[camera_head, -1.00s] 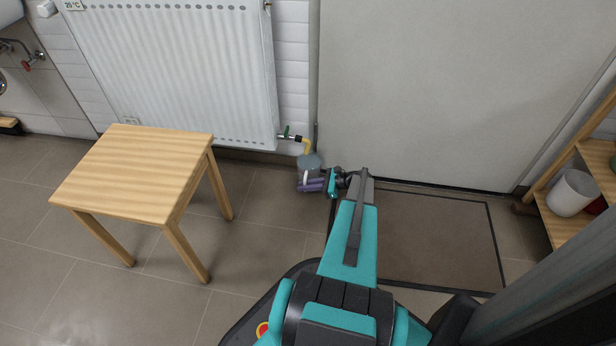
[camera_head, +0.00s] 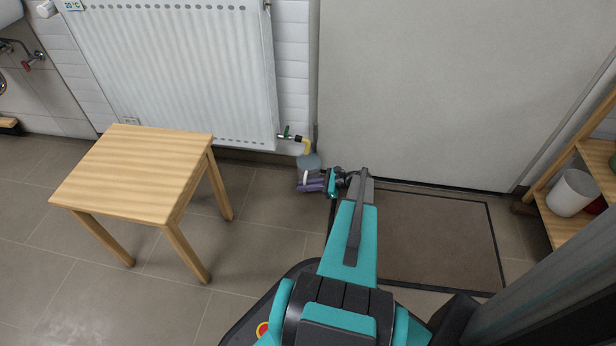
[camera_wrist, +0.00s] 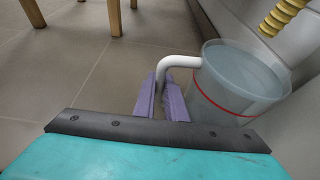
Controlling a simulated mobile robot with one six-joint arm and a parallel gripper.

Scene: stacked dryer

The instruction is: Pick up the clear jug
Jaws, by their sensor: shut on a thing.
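The clear jug (camera_wrist: 238,82) has a bluish see-through body, a red line around it and a white handle (camera_wrist: 178,63). It stands upright on the right of the wrist view, and its base is hidden there. In the head view the jug (camera_head: 308,163) is small, below the yellow pipe by the radiator. My gripper (camera_wrist: 164,92) has purple fingers shut on the white handle. In the head view my gripper (camera_head: 312,184) is at the front of the jug and covers part of it. I cannot tell whether the jug touches the floor.
A yellow pipe end (camera_head: 305,147) hangs just above the jug. The white radiator (camera_head: 180,70) and a grey door (camera_head: 450,90) are behind. A wooden stool (camera_head: 140,170) stands left, a brown mat (camera_head: 430,235) lies right. The floor between stool and jug is clear.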

